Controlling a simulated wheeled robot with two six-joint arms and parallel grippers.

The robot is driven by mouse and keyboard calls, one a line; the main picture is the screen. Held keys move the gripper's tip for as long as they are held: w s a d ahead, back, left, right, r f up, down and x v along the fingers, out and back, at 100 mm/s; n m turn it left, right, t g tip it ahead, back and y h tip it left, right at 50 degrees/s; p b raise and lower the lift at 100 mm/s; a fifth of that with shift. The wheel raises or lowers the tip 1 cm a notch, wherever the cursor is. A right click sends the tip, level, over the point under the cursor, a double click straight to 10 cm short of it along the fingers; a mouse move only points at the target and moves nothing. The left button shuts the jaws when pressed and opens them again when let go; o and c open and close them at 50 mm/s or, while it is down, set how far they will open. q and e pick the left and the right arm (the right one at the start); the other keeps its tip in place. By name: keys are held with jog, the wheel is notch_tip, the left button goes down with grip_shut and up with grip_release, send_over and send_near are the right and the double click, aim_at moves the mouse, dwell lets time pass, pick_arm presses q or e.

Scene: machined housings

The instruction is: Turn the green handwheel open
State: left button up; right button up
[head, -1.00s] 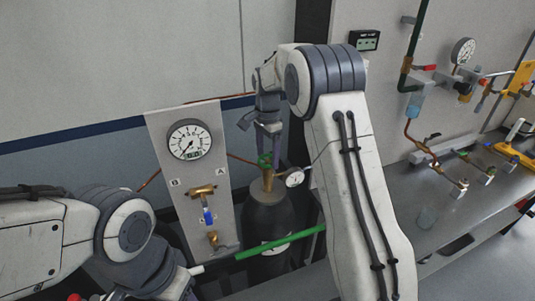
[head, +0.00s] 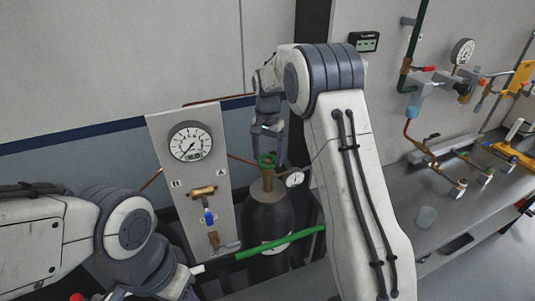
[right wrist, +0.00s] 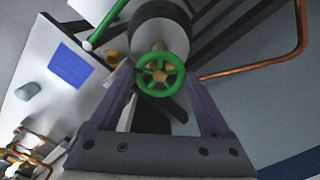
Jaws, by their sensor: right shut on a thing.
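The green handwheel (head: 267,160) sits on the brass valve (head: 267,181) on top of a dark gas cylinder (head: 268,217). In the right wrist view the spoked handwheel (right wrist: 160,74) shows between my two fingers. My right gripper (head: 268,150) comes down from above and is shut on the handwheel, one finger at each side. The right wrist view also shows this gripper (right wrist: 162,97); finger contact with the rim is hard to make out there. My left arm shows at the lower left, but its gripper is not in view.
A small gauge (head: 295,178) sits right beside the valve. A panel (head: 165,133) with a large gauge (head: 190,142) and a blue-handled valve (head: 208,216) stands to the left. A green pipe (head: 280,243) crosses before the cylinder. A bench (head: 440,207) with fittings is at right.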

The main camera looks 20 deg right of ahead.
jog(key=n, duration=0.6)
jog(key=shift+r+p, duration=0.15)
jog(key=shift+p, duration=0.25)
jog(key=n, duration=0.6)
jog(key=shift+w+n, duration=0.1)
jog(key=shift+n, duration=0.3)
jog(key=n, duration=0.6)
jog(key=shift+p, duration=0.4)
jog(key=n, duration=0.5)
jog(key=shift+w+n, duration=0.1)
jog(key=shift+n, duration=0.2)
jog(key=o, duration=1.2)
jog(key=shift+r, duration=0.1)
